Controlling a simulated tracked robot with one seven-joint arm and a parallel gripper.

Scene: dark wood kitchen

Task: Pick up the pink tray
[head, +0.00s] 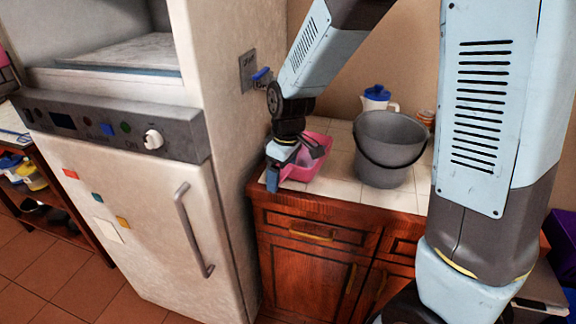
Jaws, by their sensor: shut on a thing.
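The pink tray (312,162) is at the left end of the tiled counter, close to the side of the tall white appliance. My gripper (279,170) is at the tray's left side and is shut on its edge. The tray looks slightly tilted. Part of it is hidden behind my gripper and wrist. I cannot tell whether its underside touches the counter.
A grey bucket (389,150) with a dark handle stands just right of the tray. A white jug with a blue lid (377,97) stands behind it. The white appliance (225,130) rises close on the left. The counter's front edge (335,207) is wooden.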

